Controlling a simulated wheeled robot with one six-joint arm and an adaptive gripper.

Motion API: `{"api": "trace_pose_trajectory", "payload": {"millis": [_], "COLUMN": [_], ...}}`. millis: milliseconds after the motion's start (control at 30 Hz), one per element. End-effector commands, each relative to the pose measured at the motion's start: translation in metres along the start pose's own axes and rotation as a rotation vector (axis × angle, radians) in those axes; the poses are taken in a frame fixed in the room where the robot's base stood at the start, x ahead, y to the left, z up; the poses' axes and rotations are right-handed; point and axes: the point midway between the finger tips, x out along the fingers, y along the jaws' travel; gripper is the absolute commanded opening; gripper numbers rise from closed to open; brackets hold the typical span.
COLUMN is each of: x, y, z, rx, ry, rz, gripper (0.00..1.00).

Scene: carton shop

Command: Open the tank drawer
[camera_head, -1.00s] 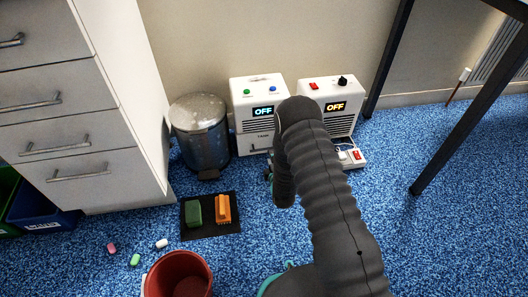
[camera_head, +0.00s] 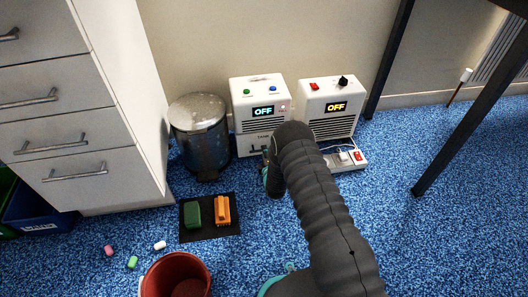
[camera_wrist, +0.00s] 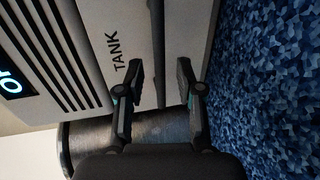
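The tank machine (camera_head: 259,95) is a white box with an OFF display, standing against the wall. Its TANK label shows sideways in the wrist view, on the white front (camera_wrist: 118,25). A dark, narrow strip (camera_wrist: 158,40), which looks like the drawer handle, runs between my fingers. My gripper (camera_wrist: 159,68) is open, with one finger on each side of this strip; I cannot tell whether either touches it. In the head view my arm hides most of the gripper, near the machine's low front. The drawer looks closed.
A metal bin (camera_head: 202,135) stands close at left. A black mat (camera_head: 210,233) holds green and orange blocks. A red bucket (camera_head: 178,268) is in front.

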Motion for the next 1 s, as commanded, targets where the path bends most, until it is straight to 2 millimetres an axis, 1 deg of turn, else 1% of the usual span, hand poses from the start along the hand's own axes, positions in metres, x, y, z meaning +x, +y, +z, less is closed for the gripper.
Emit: {"api": "trace_pose_trajectory", "payload": {"millis": [33,100,200,333,567,600,667,700,733,1000], "x": [0.007,0.015,0.022,0.027,0.027,0.027,0.027,0.027,0.027,0.026], "y": [-0.002,-0.001,0.0,0.0,0.0,0.0,0.0,0.0,0.0,0.0], "z": [0.0,0.0,0.0,0.0,0.0,0.0,0.0,0.0,0.0,-0.001], "rx": [0.0,0.0,0.0,0.0,0.0,0.0,0.0,0.0,0.0,0.0], "ry": [0.0,0.0,0.0,0.0,0.0,0.0,0.0,0.0,0.0,0.001], "rz": [0.001,0.001,0.001,-0.001,-0.001,-0.001,-0.001,-0.001,-0.001,-0.001], "gripper": [0.37,0.37,0.37,0.37,0.37,0.32,0.17,0.07,0.0,0.0]}}
